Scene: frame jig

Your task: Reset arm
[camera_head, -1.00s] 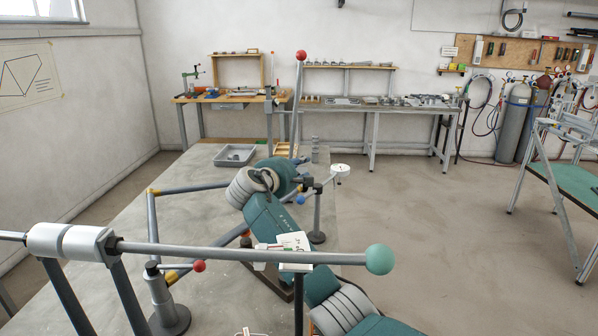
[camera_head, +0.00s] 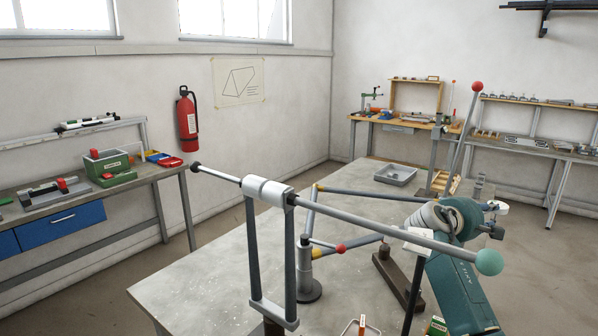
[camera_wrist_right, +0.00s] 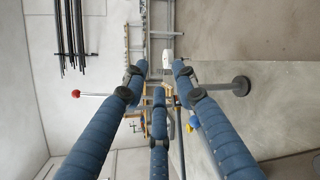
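In the head view a long grey bar (camera_head: 375,226) with a teal ball (camera_head: 489,262) at its right end passes through a pale sleeve (camera_head: 268,192) on two dark posts. It slopes down to the right and crosses in front of my teal right arm. A second lever with a red ball (camera_head: 477,87) leans upward behind. My right gripper, mostly hidden behind its wrist in the head view, shows in the right wrist view (camera_wrist_right: 158,82) with three blue fingers spread apart and nothing between them. My left gripper is out of view.
The jig table (camera_head: 205,290) carries a linkage of grey bars with yellow joints (camera_head: 318,187) and a grey tray (camera_head: 395,174). A side bench (camera_head: 70,220) and fire extinguisher (camera_head: 188,120) are at left.

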